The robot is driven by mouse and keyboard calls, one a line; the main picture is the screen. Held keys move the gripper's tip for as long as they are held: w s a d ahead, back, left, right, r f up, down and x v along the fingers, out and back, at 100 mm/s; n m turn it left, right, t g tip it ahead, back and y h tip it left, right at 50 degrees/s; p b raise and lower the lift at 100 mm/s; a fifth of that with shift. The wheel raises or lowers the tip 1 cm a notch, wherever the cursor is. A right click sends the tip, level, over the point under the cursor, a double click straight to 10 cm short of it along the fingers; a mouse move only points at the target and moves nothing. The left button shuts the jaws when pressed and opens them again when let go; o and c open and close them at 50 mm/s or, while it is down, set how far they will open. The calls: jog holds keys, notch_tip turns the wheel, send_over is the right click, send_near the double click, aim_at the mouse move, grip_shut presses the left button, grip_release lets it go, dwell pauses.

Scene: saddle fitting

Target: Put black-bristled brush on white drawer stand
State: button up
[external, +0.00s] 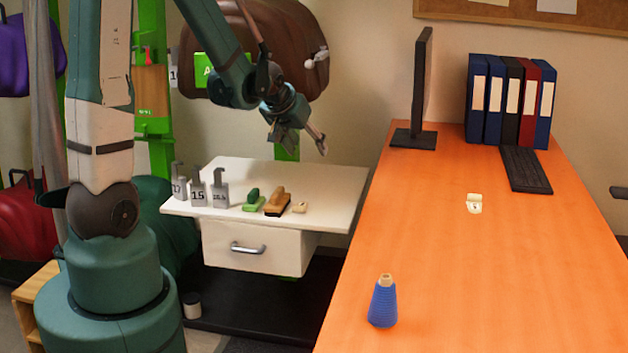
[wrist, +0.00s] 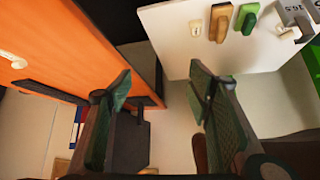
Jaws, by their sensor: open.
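The black-bristled brush (external: 277,202), with a tan wooden body and dark bristles along its lower edge, rests on top of the white drawer stand (external: 335,180). In the wrist view the brush (wrist: 220,22) shows at the top, on the white stand top (wrist: 172,25). A green brush (external: 254,201) lies just left of it in the external view. My gripper (external: 303,147) is open and empty, in the air above the back part of the stand, apart from the brush. In the wrist view its spread fingers (wrist: 160,88) have nothing between them.
Several numbered grey metal gauges (external: 198,192) stand at the stand's left edge. A small cream piece (external: 299,207) lies right of the brush. The orange desk (external: 450,270) holds a monitor (external: 414,95), binders (external: 508,100), a keyboard (external: 525,169) and a blue thread cone (external: 383,302). The stand's right side is clear.

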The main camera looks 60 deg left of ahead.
jog(key=s+d+r+m+h, duration=0.15)
jog(key=s+d+r, duration=0.3)
jog(key=d, duration=0.45)
jog(key=s+d+r+m+h, duration=0.1)
jog(key=s+d+r+m, duration=0.15)
jog(key=d+r, duration=0.4)
jog(key=s+d+r+m+h, duration=0.1)
jog(key=s+d+r+m, duration=0.1)
jog(key=s+d, duration=1.1)
jog(key=shift+s+d+r+h, duration=0.2)
jog(key=shift+s+d+h, duration=0.15)
jog(key=shift+d, duration=0.5)
jog(key=shift+r, duration=0.1)
